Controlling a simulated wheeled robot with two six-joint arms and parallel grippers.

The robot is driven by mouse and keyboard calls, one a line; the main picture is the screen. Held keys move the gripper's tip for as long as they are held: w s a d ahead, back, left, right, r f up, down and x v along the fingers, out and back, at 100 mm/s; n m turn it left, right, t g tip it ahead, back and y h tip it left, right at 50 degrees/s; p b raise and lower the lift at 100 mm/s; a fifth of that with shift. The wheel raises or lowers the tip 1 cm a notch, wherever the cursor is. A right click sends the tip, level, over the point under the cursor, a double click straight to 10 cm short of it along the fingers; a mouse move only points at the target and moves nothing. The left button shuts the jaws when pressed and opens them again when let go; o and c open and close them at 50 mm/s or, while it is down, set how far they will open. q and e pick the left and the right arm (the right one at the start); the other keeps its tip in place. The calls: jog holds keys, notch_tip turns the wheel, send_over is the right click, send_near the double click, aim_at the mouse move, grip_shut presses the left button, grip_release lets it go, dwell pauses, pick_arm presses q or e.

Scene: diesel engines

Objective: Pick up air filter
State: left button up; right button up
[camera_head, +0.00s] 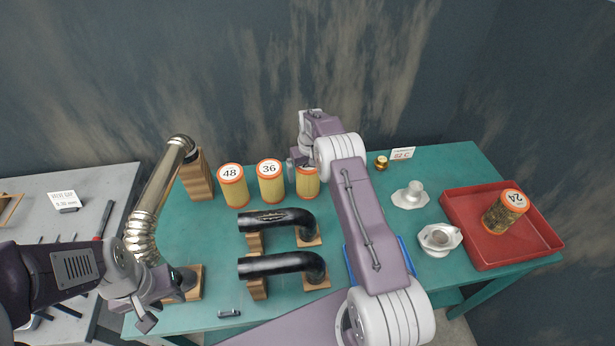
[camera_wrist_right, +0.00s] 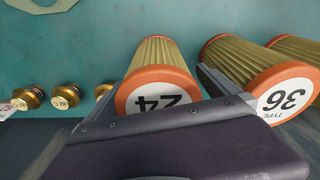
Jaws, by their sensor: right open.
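Three clean yellow air filters with orange ends stand in a row on the green table: one marked 48 (camera_head: 233,187), one marked 36 (camera_head: 271,183), and one (camera_head: 307,184) partly hidden by my right gripper (camera_head: 299,160). In the right wrist view this third filter (camera_wrist_right: 160,88) reads 24 and lies between the two open fingers of my right gripper (camera_wrist_right: 168,68); I cannot tell whether they touch it. The 36 filter also shows close beside one finger. A dirty filter marked 24 (camera_head: 504,212) leans in the red tray (camera_head: 480,254). My left gripper (camera_head: 163,304) is open and empty at the front left.
Two black pipes (camera_head: 275,264) on wooden blocks lie in the middle of the table. A shiny metal pipe (camera_head: 157,195) stands at the left. White metal parts (camera_head: 410,196) sit between my right arm and the tray. Small brass caps (camera_wrist_right: 66,95) are near the 24 filter.

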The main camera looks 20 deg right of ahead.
jog(key=shift+d, duration=0.1)
jog(key=c, duration=1.6)
jog(key=r, duration=0.1)
jog(key=r+b, duration=0.1)
jog(key=r, duration=0.1)
jog(key=r+b, duration=0.1)
jog(key=shift+s+r, duration=0.2)
jog(key=shift+s, duration=0.1)
jog(key=s+r+b, duration=0.1)
jog(key=s+r, duration=0.2)
jog(key=s, duration=0.2)
jog(key=s+d+r+b, duration=0.1)
jog(key=s+r+b, duration=0.1)
jog(key=s, duration=0.4)
jog(key=shift+d+r, duration=0.15)
jog(key=shift+r, duration=0.7)
